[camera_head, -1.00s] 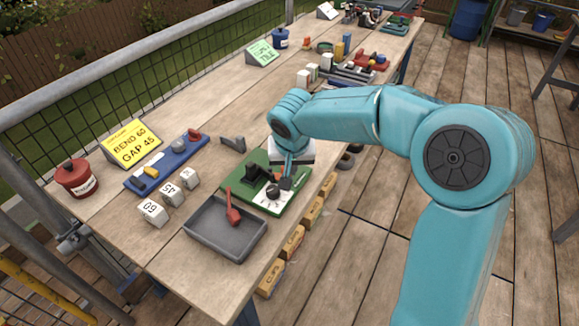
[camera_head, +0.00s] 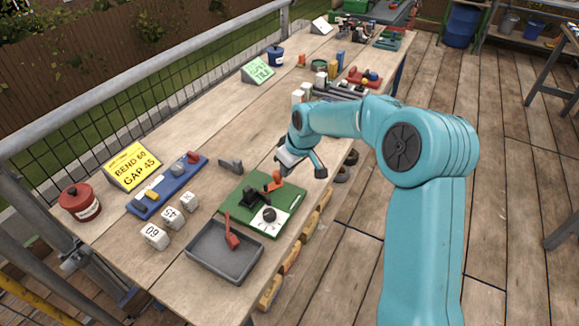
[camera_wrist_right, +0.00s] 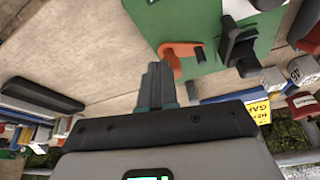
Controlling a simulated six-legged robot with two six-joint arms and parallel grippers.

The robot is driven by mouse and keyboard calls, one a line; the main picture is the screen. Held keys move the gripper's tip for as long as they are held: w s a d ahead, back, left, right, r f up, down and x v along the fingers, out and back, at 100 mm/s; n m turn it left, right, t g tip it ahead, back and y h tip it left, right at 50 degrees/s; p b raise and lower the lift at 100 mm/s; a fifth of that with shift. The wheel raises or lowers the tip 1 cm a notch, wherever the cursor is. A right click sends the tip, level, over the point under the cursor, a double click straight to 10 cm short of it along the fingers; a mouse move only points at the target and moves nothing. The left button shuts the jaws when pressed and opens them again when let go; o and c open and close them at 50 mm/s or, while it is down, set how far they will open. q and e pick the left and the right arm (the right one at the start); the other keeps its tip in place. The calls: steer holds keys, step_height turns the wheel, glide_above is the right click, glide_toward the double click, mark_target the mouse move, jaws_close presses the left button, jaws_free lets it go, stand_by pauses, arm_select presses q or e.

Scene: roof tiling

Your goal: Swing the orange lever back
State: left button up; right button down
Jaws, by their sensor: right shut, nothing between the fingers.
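The orange lever (camera_head: 274,181) stands on the green board (camera_head: 234,208), at its far edge beside a black upright fixture (camera_head: 252,197). In the right wrist view, the orange lever (camera_wrist_right: 180,49) lies just ahead of my fingertips, with the black fixture (camera_wrist_right: 236,45) to its right. My left gripper is not in view.
A white card with a dark round knob (camera_head: 269,214) is on the board. A grey tray (camera_head: 205,262) with a red tool (camera_head: 232,231) is nearer. White number blocks (camera_head: 171,217), a blue rack (camera_head: 145,208) and a yellow sign (camera_head: 132,166) stand left.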

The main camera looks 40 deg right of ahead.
steer(key=w+n+y+p, duration=0.1)
steer(key=w+n, duration=0.2)
steer(key=shift+w+d+n+p, duration=0.1)
steer(key=shift+d+n+p, duration=0.05)
steer(key=shift+n+p, duration=0.25)
steer(key=shift+w+n+g+y+p, duration=0.5)
steer(key=shift+w+n, duration=0.45)
steer(key=shift+n, duration=0.25)
steer(key=shift+w+a+n, duration=0.45)
steer(key=shift+w+n, duration=0.25)
steer(key=shift+n, duration=0.2)
steer(key=shift+w+a, duration=0.2)
steer(key=shift+w, duration=0.35)
steer(key=shift+d, duration=0.1)
